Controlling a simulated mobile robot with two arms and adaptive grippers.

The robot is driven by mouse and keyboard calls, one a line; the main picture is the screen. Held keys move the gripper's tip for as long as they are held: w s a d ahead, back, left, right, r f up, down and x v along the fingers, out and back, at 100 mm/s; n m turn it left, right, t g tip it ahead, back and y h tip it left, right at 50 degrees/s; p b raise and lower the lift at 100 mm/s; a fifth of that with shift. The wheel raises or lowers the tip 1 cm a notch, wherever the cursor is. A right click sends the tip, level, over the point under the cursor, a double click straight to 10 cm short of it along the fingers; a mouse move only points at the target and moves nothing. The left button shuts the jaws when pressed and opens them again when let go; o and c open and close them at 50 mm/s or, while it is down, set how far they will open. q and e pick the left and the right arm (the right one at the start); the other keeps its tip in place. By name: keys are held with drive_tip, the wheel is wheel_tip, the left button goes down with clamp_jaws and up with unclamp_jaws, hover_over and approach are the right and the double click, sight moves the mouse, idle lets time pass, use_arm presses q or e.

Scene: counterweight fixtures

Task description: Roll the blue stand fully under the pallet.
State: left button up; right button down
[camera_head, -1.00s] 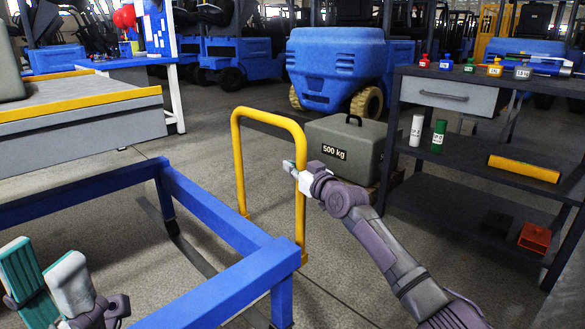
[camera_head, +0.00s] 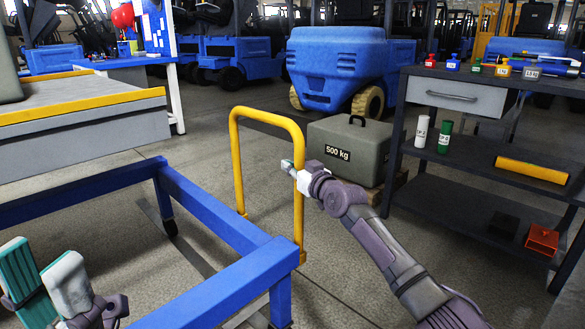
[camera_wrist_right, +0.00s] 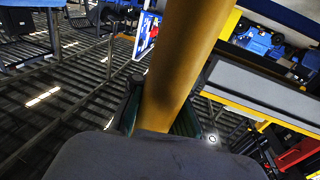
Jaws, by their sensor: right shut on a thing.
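The blue stand (camera_head: 222,227) is a low frame of blue beams at the lower left and middle of the head view. A yellow hoop handle (camera_head: 240,165) rises from its right end. My right gripper (camera_head: 292,168) is shut on the handle's near upright; the yellow bar also fills the middle of the right wrist view (camera_wrist_right: 175,70). A raised grey platform with a yellow edge (camera_head: 90,135), apparently the pallet, is at the upper left, beyond the stand's far beam. My left gripper (camera_head: 47,275) is open and empty at the lower left. The stand's left end is out of view.
A grey 500 kg weight (camera_head: 345,148) stands on a low wooden base behind the handle. A dark shelf unit (camera_head: 470,192) with bottles is at right. A blue vehicle (camera_head: 335,65) stands at the back. Floor is clear between stand and platform.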

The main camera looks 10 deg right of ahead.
drive_tip(key=shift+s+a+f, duration=0.1)
drive_tip(key=shift+s+a, duration=0.05)
drive_tip(key=shift+a, duration=0.45)
drive_tip(key=c, duration=0.9)
unclamp_jaws()
drive_tip(key=shift+a, duration=0.1)
drive_tip(key=shift+d, duration=0.3)
drive_tip(key=v, duration=1.2)
